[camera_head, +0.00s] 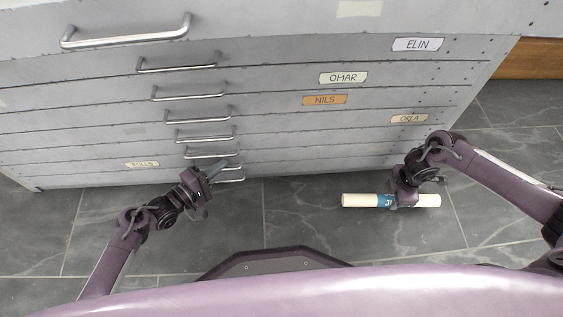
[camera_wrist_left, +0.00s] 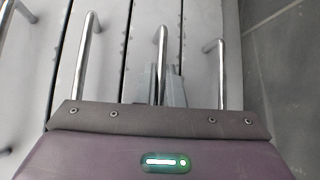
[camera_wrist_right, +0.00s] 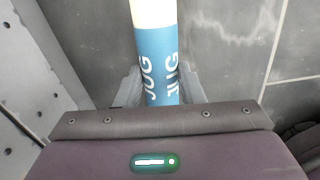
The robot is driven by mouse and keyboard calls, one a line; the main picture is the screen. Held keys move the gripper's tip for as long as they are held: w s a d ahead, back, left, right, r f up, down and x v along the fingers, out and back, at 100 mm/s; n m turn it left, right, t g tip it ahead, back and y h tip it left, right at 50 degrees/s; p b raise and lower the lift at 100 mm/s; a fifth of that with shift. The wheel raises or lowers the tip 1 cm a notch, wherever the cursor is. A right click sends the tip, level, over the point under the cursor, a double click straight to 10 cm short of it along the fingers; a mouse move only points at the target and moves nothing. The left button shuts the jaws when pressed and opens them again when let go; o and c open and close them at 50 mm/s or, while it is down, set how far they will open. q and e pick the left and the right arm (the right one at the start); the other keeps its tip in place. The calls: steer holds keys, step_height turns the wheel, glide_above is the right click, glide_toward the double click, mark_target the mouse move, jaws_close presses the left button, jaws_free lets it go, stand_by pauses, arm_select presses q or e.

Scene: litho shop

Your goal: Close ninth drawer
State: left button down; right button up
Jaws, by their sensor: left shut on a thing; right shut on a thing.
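The grey flat-file cabinet (camera_head: 80,92) has a stack of wide drawers with metal bar handles. My left gripper (camera_head: 216,170) is at the low handles near the floor. In the left wrist view its fingers (camera_wrist_left: 160,88) are shut on the second-lowest handle (camera_wrist_left: 162,50). The lowest handle (camera_wrist_left: 221,75) is to the right of the fingers, and another handle (camera_wrist_left: 86,50) is to the left. My right gripper (camera_head: 404,197) is shut on a cream tube (camera_head: 358,200) with a blue band, lettered "JUG" in the right wrist view (camera_wrist_right: 158,62). I cannot tell how far the held drawer stands out.
Name labels mark some drawers: ELIN (camera_head: 417,44), OMAR (camera_head: 343,78), NILS (camera_head: 325,100) and one low on the right (camera_head: 409,118). A small label (camera_head: 142,164) sits low on the left. The grey tiled floor (camera_head: 300,225) in front is clear. A wooden surface (camera_head: 530,58) shows beyond the cabinet.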

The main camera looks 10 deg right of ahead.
arm_select(q)
steer(key=shift+w+a, duration=0.1)
steer(key=shift+w, duration=0.15)
steer(key=c, duration=1.6)
jaws_free()
arm_select(e)
steer(key=shift+f, duration=0.1)
arm_select(q)
steer(key=shift+o, duration=0.2)
steer(key=shift+r, duration=0.1)
steer(key=shift+r, duration=0.1)
